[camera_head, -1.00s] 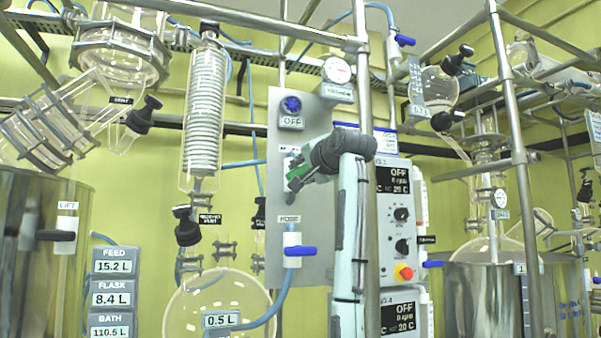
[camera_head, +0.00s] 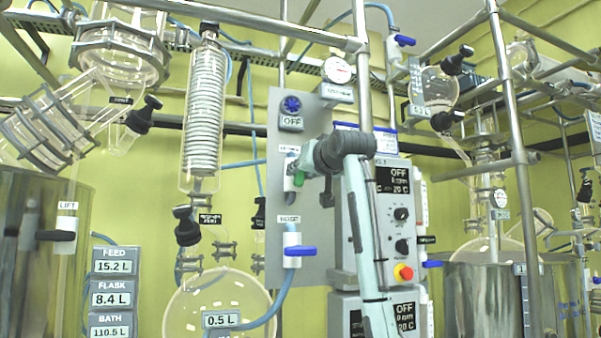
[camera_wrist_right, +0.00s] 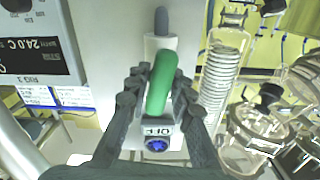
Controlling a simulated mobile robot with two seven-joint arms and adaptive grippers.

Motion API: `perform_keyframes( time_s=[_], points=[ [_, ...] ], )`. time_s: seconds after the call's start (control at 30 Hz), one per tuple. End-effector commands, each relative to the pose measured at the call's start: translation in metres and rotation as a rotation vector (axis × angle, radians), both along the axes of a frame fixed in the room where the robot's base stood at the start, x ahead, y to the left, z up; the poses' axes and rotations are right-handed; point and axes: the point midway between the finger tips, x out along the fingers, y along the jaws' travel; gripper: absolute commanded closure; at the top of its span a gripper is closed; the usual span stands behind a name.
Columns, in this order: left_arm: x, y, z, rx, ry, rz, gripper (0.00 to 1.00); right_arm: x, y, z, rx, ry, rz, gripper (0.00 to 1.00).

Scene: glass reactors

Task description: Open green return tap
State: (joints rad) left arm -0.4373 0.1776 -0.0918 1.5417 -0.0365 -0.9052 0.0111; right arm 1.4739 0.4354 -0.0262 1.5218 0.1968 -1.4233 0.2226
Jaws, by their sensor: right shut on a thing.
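The green tap handle (camera_wrist_right: 161,84) sits on a white valve body on the grey panel, below the blue knob marked OFF in the head view. The handle also shows in the head view as a small green piece (camera_head: 298,179), partly covered by my right gripper (camera_head: 306,180). In the right wrist view my right gripper (camera_wrist_right: 158,92) has one finger on each side of the handle and is shut on it. The handle lies nearly in line with the valve body, slightly tilted. My left gripper is in neither view.
The grey panel carries a blue knob (camera_head: 291,105) above and a blue-handled tap (camera_head: 300,251) below. A metal post (camera_head: 365,85) stands close to my right arm. The coiled glass condenser (camera_head: 204,120) hangs to the left, and the control box (camera_head: 400,190) is at the right.

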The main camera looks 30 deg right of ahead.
Motion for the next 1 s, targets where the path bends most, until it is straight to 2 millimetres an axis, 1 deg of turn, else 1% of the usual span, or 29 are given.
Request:
perform_keyframes(
  time_s=[0.1,0.33,0.87,0.9,1.0],
  points=[
    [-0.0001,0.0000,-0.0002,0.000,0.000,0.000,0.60,-0.0001,-0.0004,-0.0010,-0.058,0.017,0.000,1.00],
    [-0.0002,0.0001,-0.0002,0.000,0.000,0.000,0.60,0.0001,-0.0002,-0.0009,-0.127,0.034,0.000,1.00],
    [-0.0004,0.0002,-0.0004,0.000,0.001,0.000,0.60,0.0001,0.0000,-0.0009,-0.145,0.038,0.001,1.00],
    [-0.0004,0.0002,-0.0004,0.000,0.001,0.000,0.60,0.0001,0.0000,-0.0009,-0.145,0.038,0.001,0.73],
    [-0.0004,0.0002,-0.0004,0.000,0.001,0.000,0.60,0.0001,0.0001,-0.0007,-0.144,0.037,0.000,0.60]
  ],
)
